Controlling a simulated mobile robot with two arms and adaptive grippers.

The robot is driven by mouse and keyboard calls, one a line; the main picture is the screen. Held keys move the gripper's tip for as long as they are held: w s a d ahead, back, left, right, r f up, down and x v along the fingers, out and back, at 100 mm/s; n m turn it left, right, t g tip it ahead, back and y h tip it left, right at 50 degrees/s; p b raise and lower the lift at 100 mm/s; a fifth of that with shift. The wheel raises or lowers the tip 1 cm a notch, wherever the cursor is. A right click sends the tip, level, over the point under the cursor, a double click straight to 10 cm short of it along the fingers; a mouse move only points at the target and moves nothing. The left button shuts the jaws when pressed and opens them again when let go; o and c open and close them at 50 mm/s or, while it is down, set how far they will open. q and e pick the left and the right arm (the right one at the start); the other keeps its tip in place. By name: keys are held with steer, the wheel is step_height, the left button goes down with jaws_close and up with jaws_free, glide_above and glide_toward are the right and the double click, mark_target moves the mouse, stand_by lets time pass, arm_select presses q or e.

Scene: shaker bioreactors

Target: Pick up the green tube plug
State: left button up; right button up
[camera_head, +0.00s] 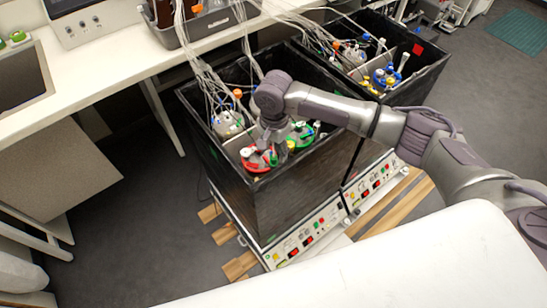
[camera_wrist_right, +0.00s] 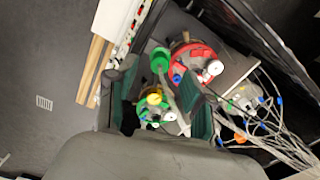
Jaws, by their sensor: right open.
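A green plug-like piece (camera_wrist_right: 160,59) shows in the right wrist view, just beyond and between the fingertips of my right gripper (camera_wrist_right: 159,78). The gripper's two dark fingers are spread apart with nothing held between them. In the head view, my right gripper (camera_head: 276,134) points down into the near black box, over the vessel lids. The red-lidded vessel (camera_wrist_right: 194,62) is beyond the right finger in the wrist view. The green-lidded vessel (camera_wrist_right: 153,113) shows between the fingers. In the head view my arm and gripper partly hide these vessels, and I cannot single out the plug there. My left gripper is not visible.
The near black box (camera_head: 290,190) has high walls around the vessels. Many pale tubes (camera_head: 200,70) run from the vessels up to the bench (camera_head: 110,60). A second black box (camera_head: 425,75) with more vessels stands behind, to the right.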

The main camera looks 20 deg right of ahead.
steer(key=shift+f, duration=1.25)
steer(key=c, duration=0.9)
steer(key=shift+r, duration=0.15)
